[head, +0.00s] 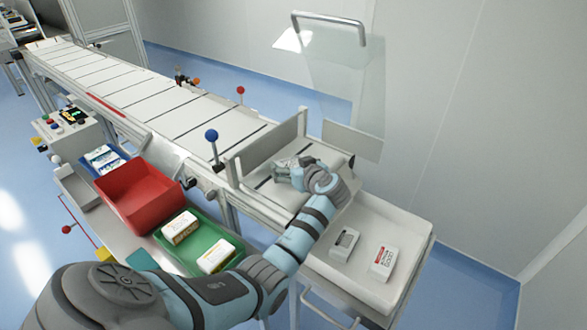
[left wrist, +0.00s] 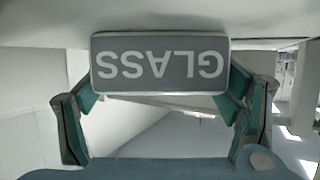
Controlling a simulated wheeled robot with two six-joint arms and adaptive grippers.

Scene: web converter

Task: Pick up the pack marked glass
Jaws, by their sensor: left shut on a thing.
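The pack marked GLASS (left wrist: 160,65) is a grey box with white rim and white letters, upside down in the left wrist view. It sits between the two green-padded fingers of my left gripper (left wrist: 162,92), which are closed on its sides. In the head view my left gripper (head: 290,170) is over the near end of the white conveyor, between the upright side plates. The pack is small there and largely hidden by the gripper; I cannot tell whether it touches the belt. My right gripper is not in view.
A white tray (head: 410,290) at the conveyor's end holds two packs. On the side bench are a red bin (head: 133,205), a green tray (head: 235,250) with two packs, and a blue tray with boxes. A blue-knobbed lever (head: 211,135) and side plate (head: 355,140) stand near the gripper.

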